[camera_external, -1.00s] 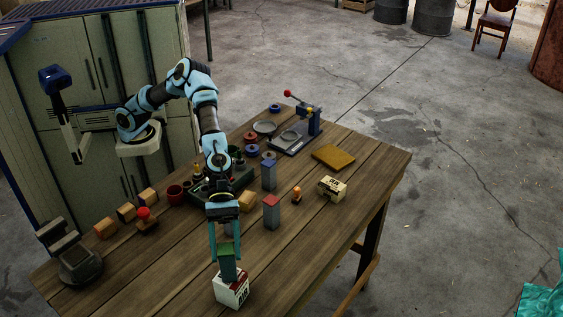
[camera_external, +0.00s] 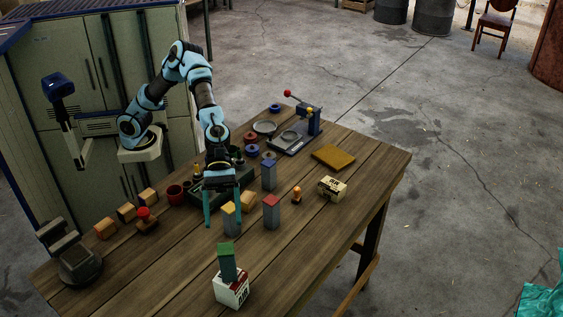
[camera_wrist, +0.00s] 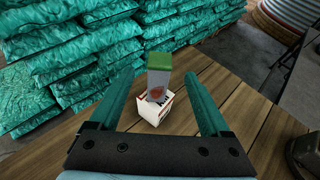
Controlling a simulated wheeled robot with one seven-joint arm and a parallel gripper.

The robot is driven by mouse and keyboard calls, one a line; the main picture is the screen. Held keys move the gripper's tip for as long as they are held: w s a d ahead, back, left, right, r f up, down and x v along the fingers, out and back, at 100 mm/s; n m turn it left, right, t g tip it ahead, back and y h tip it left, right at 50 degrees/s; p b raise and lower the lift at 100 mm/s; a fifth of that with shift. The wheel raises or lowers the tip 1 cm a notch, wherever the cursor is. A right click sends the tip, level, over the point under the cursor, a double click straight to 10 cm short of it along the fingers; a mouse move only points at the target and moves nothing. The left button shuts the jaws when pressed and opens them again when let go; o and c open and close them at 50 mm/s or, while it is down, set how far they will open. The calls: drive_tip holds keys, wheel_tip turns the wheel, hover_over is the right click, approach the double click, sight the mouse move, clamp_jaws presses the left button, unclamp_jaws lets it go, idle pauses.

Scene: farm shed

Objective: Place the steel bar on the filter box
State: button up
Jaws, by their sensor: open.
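A grey steel bar with a green top (camera_external: 227,262) stands upright on a white and red box (camera_external: 231,290), which I take for the filter box, near the table's front edge. In the wrist view the bar (camera_wrist: 158,84) rests on the box (camera_wrist: 149,110), seen beyond and between my fingers. My gripper (camera_external: 222,222) is open and empty, above the table and back from the bar, touching neither. Other upright grey bars have a yellow top (camera_external: 230,218), a red top (camera_external: 271,212) and a blue top (camera_external: 268,175); the yellow-topped one shows near my right finger.
A cream box (camera_external: 332,188) and a small orange-topped piece (camera_external: 297,195) stand to the right. A yellow pad (camera_external: 333,157) and a blue press (camera_external: 311,122) are farther back. Wooden blocks (camera_external: 126,212) and a red-knobbed stamp (camera_external: 146,222) lie left. The front right tabletop is clear.

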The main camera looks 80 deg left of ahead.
drive_tip(key=v, duration=0.3)
drive_tip(key=shift+a+r+b, duration=0.1)
drive_tip(key=shift+a+b, duration=0.1)
drive_tip(key=shift+b, duration=0.1)
drive_tip(key=shift+a, duration=0.1)
